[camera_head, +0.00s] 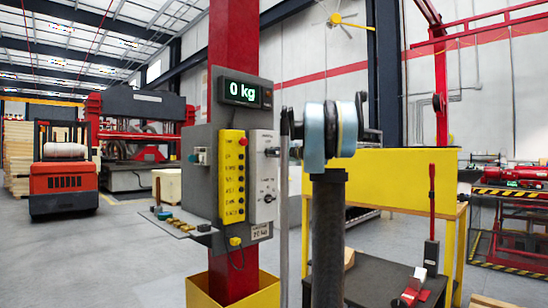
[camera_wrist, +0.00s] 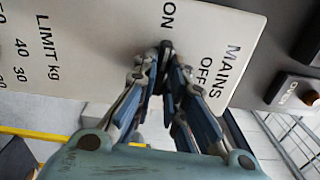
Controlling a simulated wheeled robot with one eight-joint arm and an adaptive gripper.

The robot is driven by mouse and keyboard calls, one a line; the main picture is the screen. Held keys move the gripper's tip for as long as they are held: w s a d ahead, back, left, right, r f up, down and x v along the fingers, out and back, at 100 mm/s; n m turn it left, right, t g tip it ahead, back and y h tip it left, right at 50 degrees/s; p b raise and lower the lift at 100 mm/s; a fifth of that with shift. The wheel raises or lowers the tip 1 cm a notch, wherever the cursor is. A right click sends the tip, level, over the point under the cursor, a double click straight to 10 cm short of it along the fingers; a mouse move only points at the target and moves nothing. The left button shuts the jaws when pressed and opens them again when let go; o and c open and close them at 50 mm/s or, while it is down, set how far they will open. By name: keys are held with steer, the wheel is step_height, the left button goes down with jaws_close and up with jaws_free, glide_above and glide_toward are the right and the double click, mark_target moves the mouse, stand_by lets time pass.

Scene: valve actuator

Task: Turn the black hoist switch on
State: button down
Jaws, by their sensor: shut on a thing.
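The black switch (camera_wrist: 157,79) sits on a white panel (camera_wrist: 100,35) between the words ON and OFF, under the label MAINS. My gripper (camera_wrist: 165,62) is shut on the switch, with its fingertips close against the panel face. The fingers hide most of the switch, so I cannot tell its exact setting. In the head view, the same white panel (camera_head: 262,180) is on the grey control box of the red column. My gripper (camera_head: 279,151) reaches it from the right at the switch's height.
A yellow button strip (camera_head: 231,178) stands left of the white panel. A display (camera_head: 241,93) above reads 0 kg. A dial (camera_head: 268,198) is lower on the panel. A small shelf (camera_head: 178,226) juts out at left. A yellow-sided bench (camera_head: 400,185) stands to the right.

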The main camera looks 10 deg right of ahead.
steer(key=c, duration=1.6)
jaws_free()
steer(key=shift+f, duration=0.15)
steer(key=shift+c, duration=0.2)
steer(key=v, duration=1.2)
steer(key=shift+w, duration=0.1)
steer(key=s+a+f+n+g+h, duration=0.1)
steer(key=s+a+f+n+g, duration=0.15)
steer(key=s+a+f, duration=0.4)
steer(key=s+a+f+n+g+h, duration=0.1)
steer(key=s+a+f+n+g, duration=0.15)
steer(key=s+f, duration=0.7)
steer(key=s+a+f+n+g+h, duration=0.1)
steer(key=s+a+f+n+g, duration=0.15)
steer(key=s+a+f, duration=0.55)
steer(key=s+d+f+n+g+h, duration=0.2)
steer(key=s+d+f, duration=0.3)
steer(key=s+f, duration=0.6)
steer(key=s+d+f+n+g+h, duration=0.2)
steer(key=s+d+f+h, duration=0.3)
steer(key=s+f, duration=0.7)
step_height(320, 180, down, 3)
steer(key=shift+f+g+h, duration=0.2)
steer(key=shift+g+h, duration=0.1)
steer(key=shift+g, duration=0.15)
